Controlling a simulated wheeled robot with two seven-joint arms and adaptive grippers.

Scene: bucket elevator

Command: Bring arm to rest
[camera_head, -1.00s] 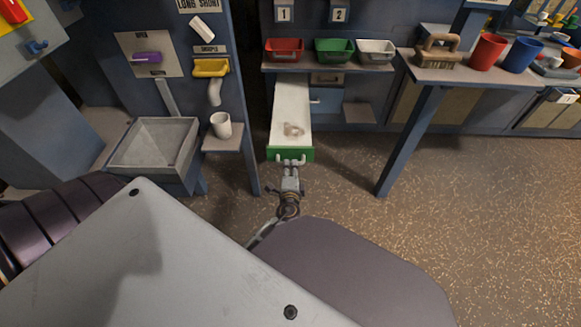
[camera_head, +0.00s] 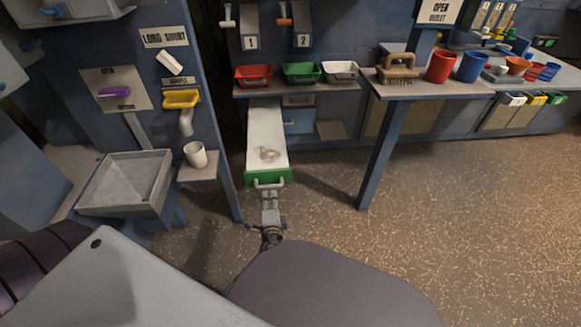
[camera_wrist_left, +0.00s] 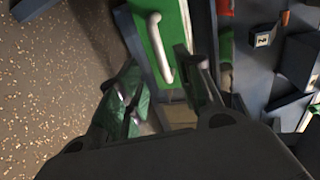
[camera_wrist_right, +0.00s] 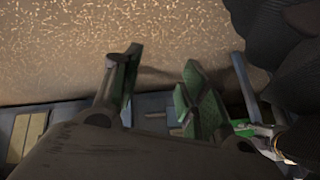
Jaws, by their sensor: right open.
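A long drawer with a green front (camera_head: 270,177) stands pulled out under a shelf. Its pale handle (camera_head: 268,184) faces me, and a small ring-like beige thing (camera_head: 268,154) lies inside. My left gripper (camera_head: 270,196) is just in front of the handle. In the left wrist view its fingers (camera_wrist_left: 165,88) are spread, with the handle (camera_wrist_left: 160,48) ahead between them; I cannot tell whether they touch it. My right gripper (camera_wrist_right: 155,85) shows only in its own wrist view, open and empty above the floor.
Red (camera_head: 253,75), green (camera_head: 303,72) and white (camera_head: 341,70) trays stand on the shelf above the drawer. A grey hopper (camera_head: 124,182) and a white cup (camera_head: 195,155) are at the left. A table leg (camera_head: 380,150) stands right of the drawer; the floor beyond is clear.

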